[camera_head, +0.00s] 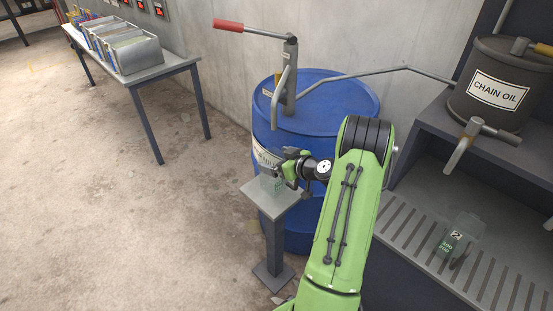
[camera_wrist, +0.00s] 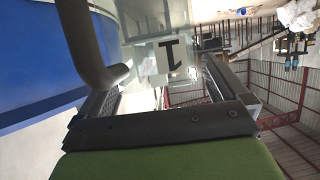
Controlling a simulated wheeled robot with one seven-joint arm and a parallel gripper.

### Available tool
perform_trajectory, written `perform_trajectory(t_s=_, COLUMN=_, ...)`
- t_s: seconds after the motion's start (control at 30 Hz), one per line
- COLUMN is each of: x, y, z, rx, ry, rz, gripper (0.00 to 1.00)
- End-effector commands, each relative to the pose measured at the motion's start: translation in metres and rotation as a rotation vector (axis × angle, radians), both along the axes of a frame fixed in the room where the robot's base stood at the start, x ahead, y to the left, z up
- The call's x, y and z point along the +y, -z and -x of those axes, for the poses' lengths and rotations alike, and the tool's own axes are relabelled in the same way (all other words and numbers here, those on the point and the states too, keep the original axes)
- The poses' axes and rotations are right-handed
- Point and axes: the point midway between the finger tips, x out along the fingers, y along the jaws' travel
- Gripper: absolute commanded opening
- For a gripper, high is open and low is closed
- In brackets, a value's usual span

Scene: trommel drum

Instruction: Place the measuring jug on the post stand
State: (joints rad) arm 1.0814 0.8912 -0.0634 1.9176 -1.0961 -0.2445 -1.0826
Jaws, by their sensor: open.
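A clear measuring jug (camera_head: 267,184) is at the top of the grey post stand (camera_head: 284,201), in front of the blue drum. It appears to rest on the plate, but my gripper hides much of it. My gripper (camera_head: 283,172) is beside the jug at the plate, its jaws open. In the wrist view the clear jug (camera_wrist: 146,58), with a white label marked 1, lies between the two spread fingers (camera_wrist: 163,75).
The blue drum (camera_head: 325,97) with a red-handled pump (camera_head: 290,75) stands close behind my gripper. A dark chain oil can (camera_head: 487,112) with a tap sits on a shelf at the right. A grey table (camera_head: 150,75) with bins is at the back left. The left floor is clear.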

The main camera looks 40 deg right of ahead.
Motion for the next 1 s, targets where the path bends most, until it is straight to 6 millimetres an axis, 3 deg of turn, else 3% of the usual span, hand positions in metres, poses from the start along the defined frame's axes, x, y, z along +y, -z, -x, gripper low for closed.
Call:
perform_trajectory(t_s=0.3, x=-0.005, y=-0.034, z=0.080, rx=0.001, ry=0.011, rz=0.000, gripper=1.00)
perform_trajectory(t_s=0.43, x=-0.005, y=-0.041, z=0.099, rx=0.001, ry=0.007, rz=0.001, gripper=1.00)
perform_trajectory(t_s=0.57, x=0.004, y=-0.048, z=0.101, rx=0.013, ry=-0.017, rz=0.001, gripper=1.00)
perform_trajectory(t_s=0.67, x=0.044, y=-0.064, z=0.082, rx=0.091, ry=-0.120, rz=-0.001, gripper=1.00)
perform_trajectory(t_s=0.8, x=0.140, y=-0.094, z=0.066, rx=0.311, ry=-0.281, rz=0.004, gripper=1.00)
perform_trajectory(t_s=0.87, x=0.180, y=-0.107, z=0.072, rx=0.410, ry=-0.314, rz=0.019, gripper=1.00)
perform_trajectory(t_s=1.0, x=0.257, y=-0.137, z=0.115, rx=0.603, ry=-0.292, rz=0.073, gripper=1.00)
